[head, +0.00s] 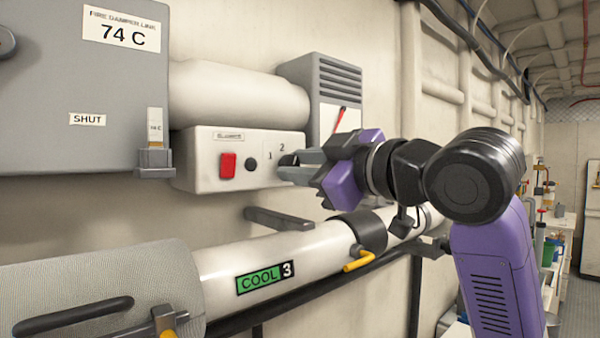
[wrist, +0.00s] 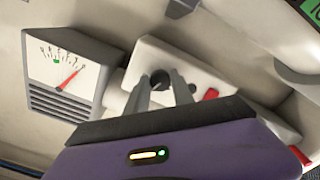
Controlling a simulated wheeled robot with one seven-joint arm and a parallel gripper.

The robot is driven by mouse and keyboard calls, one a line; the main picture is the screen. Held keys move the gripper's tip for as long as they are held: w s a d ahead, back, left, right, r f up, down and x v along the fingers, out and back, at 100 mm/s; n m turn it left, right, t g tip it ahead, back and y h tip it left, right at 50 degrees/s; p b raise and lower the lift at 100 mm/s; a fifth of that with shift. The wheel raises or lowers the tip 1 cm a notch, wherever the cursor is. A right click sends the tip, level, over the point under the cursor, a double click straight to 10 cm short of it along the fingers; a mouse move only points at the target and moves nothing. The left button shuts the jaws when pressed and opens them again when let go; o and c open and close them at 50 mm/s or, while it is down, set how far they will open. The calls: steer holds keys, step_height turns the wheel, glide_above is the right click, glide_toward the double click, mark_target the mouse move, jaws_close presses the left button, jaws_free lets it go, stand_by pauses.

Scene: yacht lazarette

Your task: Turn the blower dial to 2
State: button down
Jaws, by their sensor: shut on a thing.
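The blower box (head: 205,150) is a cream panel on the wall, with a red switch (head: 227,166), a black round button (head: 250,164) and the digits 1 and 2 near its right end. The black blower dial (head: 287,160) is at that end, below the digits, mostly hidden by my gripper (head: 284,170). In the wrist view the dial (wrist: 159,77) shows between the two fingertips of my gripper (wrist: 160,84), which is shut on it. Which number the dial points to cannot be made out. The red switch also shows in the wrist view (wrist: 211,94).
A louvred grey unit (head: 338,80) with a red-needled gauge (wrist: 60,68) is beside the box. A grey cabinet marked SHUT (head: 60,150) is at left.

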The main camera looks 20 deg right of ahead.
steer(key=shift+n+b, duration=0.6)
steer(key=shift+n, duration=1.4)
steer(key=c, duration=1.1)
jaws_free()
steer(key=b+v, duration=0.2)
steer(key=v, duration=0.5)
steer(key=shift+s, duration=0.35)
